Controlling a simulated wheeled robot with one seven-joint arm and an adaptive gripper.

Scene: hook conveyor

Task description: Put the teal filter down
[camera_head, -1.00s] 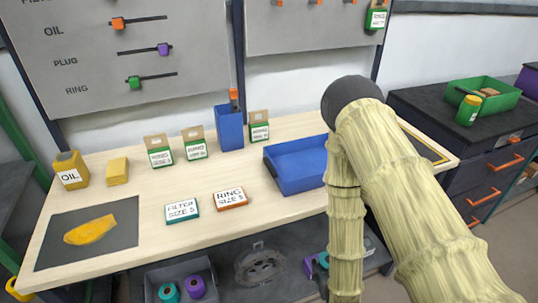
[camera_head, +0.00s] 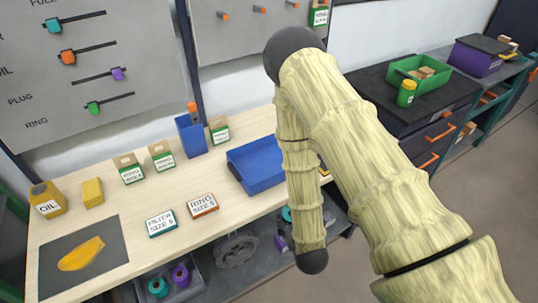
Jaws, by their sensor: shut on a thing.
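My gripper is not in view. My arm rises from the lower right, bends at a dark joint and hangs down to another dark joint in front of the bench. A teal ring-shaped part (camera_head: 158,288) lies beside a purple one (camera_head: 181,275) in a grey bin on the lower shelf. Another small teal part (camera_head: 287,214) shows on the shelf, partly hidden by my arm. I cannot tell whether either is the teal filter. A teal-edged card reading "FILTER SIZE 5" (camera_head: 161,223) lies on the bench.
A green crate (camera_head: 420,72) stands on dark drawers at right.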

